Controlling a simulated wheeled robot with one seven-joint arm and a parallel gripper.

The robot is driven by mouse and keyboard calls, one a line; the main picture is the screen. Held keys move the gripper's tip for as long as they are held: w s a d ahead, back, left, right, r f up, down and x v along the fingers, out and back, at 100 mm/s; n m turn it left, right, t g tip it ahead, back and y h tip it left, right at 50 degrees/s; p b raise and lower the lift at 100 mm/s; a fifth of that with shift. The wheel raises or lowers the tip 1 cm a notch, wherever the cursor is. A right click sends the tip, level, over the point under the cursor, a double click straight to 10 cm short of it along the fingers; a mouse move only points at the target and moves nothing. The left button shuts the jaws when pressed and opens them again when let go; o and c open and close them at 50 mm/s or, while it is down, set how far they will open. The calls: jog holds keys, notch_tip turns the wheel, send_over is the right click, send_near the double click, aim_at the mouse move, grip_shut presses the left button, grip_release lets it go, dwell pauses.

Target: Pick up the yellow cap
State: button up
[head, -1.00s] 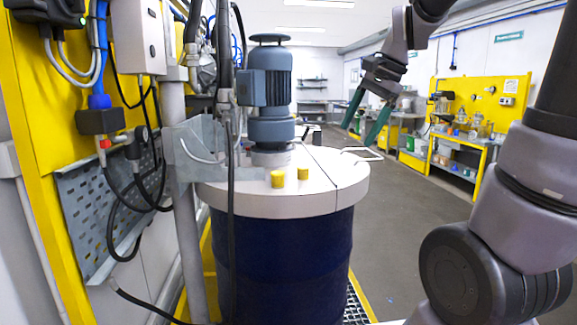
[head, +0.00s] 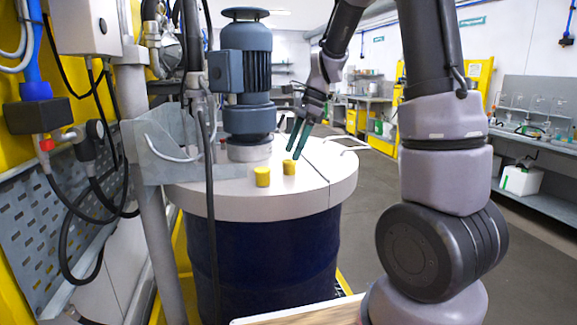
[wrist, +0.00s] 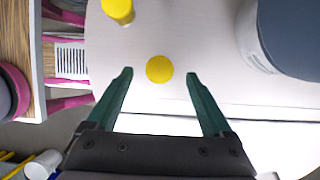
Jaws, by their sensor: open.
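Two short yellow caps stand on the pale round lid (head: 225,203) of a dark blue drum (head: 270,255). The right cap (head: 289,167) is just below my gripper (head: 295,154). The left cap (head: 262,176) stands a little apart from it. My gripper is open, with green fingers pointing down and nothing held. In the wrist view one cap (wrist: 159,69) appears between the two fingertips, with a gap on both sides. The other cap (wrist: 118,10) is at the top edge, outside the fingers.
A blue-grey motor (head: 247,75) rises from the lid behind the caps. A bent metal guard (head: 165,150), a post and black hoses stand to the left. A wire handle (head: 345,142) lies on the lid's right side. The lid's front is clear.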

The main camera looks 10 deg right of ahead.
aim_at(289, 160)
jog(key=x, duration=0.4)
jog(key=shift+f, duration=0.4)
grip_shut()
jog(key=shift+r, duration=0.2)
notch_tip(289, 160, up, 10)
jog(key=shift+f, duration=0.2)
jog(key=shift+d, duration=0.2)
